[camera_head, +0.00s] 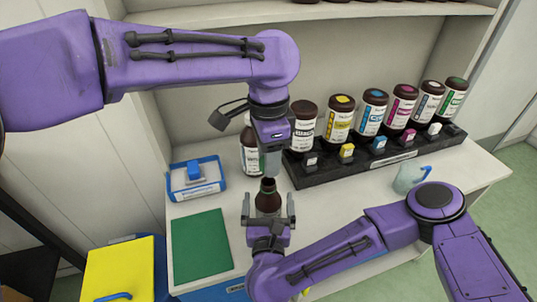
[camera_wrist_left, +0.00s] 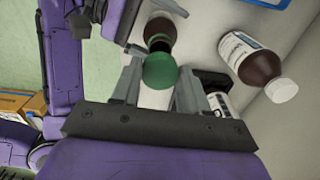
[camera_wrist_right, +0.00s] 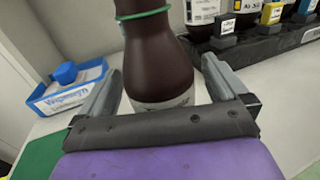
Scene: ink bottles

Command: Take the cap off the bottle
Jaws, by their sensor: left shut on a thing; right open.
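The brown bottle (camera_head: 268,199) stands upright on the table, its dark neck bare at the top. A thin green ring circles the neck in the right wrist view. My left gripper (camera_head: 271,163) is above the bottle, shut on the green cap (camera_wrist_left: 160,72). My right gripper (camera_head: 268,212) is open, one finger on each side of the bottle. The bottle's top is cut off in the right wrist view.
A black rack (camera_head: 375,165) with several ink bottles stands at the back right. A white-capped bottle (camera_head: 250,152) stands behind my left gripper. A blue-and-white tray (camera_head: 196,183) and green mat (camera_head: 202,245) are at left. A pale blue jug (camera_head: 409,178) is at right.

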